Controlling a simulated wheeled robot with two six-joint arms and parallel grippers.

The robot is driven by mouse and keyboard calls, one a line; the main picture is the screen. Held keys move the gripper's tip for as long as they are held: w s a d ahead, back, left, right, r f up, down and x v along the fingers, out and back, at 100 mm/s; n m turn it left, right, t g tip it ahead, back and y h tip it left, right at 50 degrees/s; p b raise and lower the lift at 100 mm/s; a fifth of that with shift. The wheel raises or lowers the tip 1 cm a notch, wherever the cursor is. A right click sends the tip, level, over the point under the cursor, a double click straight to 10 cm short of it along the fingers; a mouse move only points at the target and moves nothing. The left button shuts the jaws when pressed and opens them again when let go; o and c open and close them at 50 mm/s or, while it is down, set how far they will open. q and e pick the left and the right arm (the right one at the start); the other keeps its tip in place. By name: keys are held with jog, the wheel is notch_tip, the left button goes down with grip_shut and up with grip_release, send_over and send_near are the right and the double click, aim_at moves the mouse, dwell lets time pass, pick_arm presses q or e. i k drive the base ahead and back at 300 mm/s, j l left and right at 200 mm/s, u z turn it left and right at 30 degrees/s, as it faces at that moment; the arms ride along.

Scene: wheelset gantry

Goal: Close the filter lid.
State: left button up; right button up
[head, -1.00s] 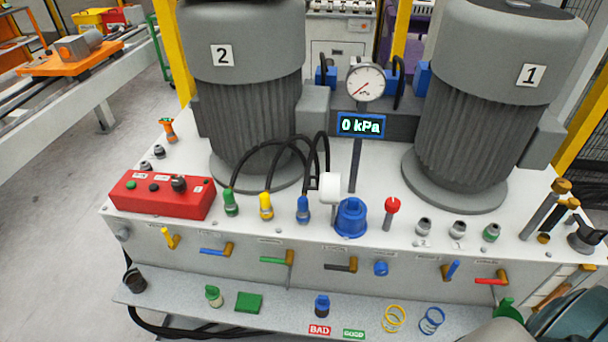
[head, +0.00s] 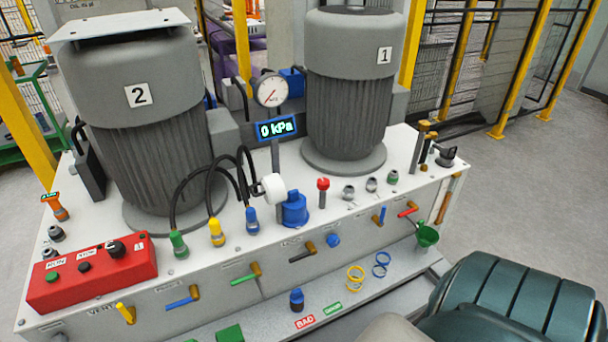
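A blue cylindrical fitting (head: 294,210), which looks like the filter housing, stands on the white bench top near its front edge. A white round cap (head: 273,187) sits tilted at its upper left, raised above the bench top. It looks like the filter lid, swung to the side of the housing, but I cannot see how it is attached. Neither of my grippers is in view. A dark teal ribbed part at the bottom right looks like my own arm.
Hoses with green (head: 178,245), yellow (head: 217,233) and blue (head: 252,220) ends stand left of the housing. A red-knobbed lever (head: 323,190) is at its right. Motors 2 (head: 150,110) and 1 (head: 350,90) stand behind. A red control box (head: 92,273) is at front left.

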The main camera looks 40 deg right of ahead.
aim_at(274, 191)
jog(key=z, duration=1.1)
jog(key=i+j+u, duration=0.2)
jog(key=j, duration=0.55)
jog(key=k, duration=0.1)
